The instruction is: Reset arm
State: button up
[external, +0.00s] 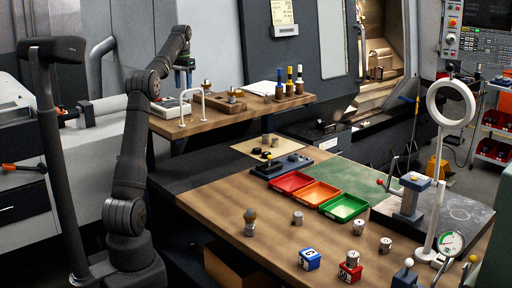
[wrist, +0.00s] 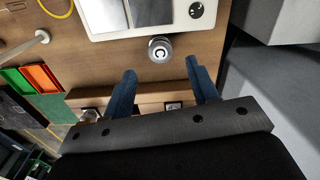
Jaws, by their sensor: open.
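My arm rises at the left of the external view and reaches over the raised wooden shelf. My gripper (external: 184,76) points down above the shelf, near the white instrument (external: 172,108). In the wrist view my gripper (wrist: 161,68) has its two blue fingers spread apart with nothing between them. A round metal part (wrist: 161,50) lies just beyond the fingertips, apart from them. The white instrument (wrist: 145,15) is behind that part.
The lower bench holds red (external: 291,182), orange and green trays, metal parts and a tall ring stand (external: 437,180).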

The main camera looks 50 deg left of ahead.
aim_at(184, 99)
jog(key=shift+r, duration=0.25)
notch_tip(184, 99, down, 8)
jog(key=shift+f, duration=0.1)
jog(key=shift+r, duration=1.95)
jog(key=shift+f, duration=0.1)
